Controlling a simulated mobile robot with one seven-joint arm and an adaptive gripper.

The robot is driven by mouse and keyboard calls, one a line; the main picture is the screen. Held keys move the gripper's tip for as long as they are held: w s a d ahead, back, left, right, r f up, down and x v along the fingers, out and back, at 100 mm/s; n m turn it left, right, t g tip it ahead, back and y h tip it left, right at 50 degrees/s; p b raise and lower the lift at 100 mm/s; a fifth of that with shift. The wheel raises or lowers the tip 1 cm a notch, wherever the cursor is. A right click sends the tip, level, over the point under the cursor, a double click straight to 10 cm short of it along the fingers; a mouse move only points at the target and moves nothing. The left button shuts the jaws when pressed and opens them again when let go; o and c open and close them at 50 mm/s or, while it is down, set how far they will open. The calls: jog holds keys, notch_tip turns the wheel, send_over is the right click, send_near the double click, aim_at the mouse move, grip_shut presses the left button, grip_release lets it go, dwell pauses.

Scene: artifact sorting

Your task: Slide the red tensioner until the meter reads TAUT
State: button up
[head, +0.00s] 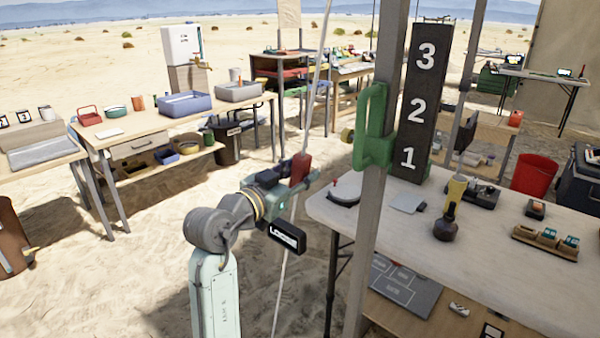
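The red tensioner (300,166) is a small red block on a thin pale rope (322,60) that runs steeply from the top of the picture down to the sand. My gripper (302,181) is at the tensioner, reaching in from the left. A finger covers the block's lower part, and its upper part shows above. I cannot tell whether the fingers press on it or stand apart around it. The meter (285,237) is a black box below my gripper, by the rope. Its small white text starts with L and looks like LOOSE.
A metal post (372,220) with a green cleat-like piece (372,130) stands just right of my gripper. A worktable (480,235) with tools and a black 1-2-3 board (416,105) is beyond it. Another table (180,120) is at left. Open sand lies between.

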aim_at(297, 163)
grip_shut()
dwell(0.4)
jog(key=shift+r, duration=0.1)
jog(key=r, duration=0.1)
jog(key=r+p, duration=0.1)
jog(key=shift+s+d+r, duration=0.15)
jog(key=shift+d+r, duration=0.05)
jog(key=shift+r, duration=0.2)
jog(key=shift+o, duration=2)
grip_release()
jog(key=shift+f, duration=0.1)
jog(key=shift+a, duration=0.1)
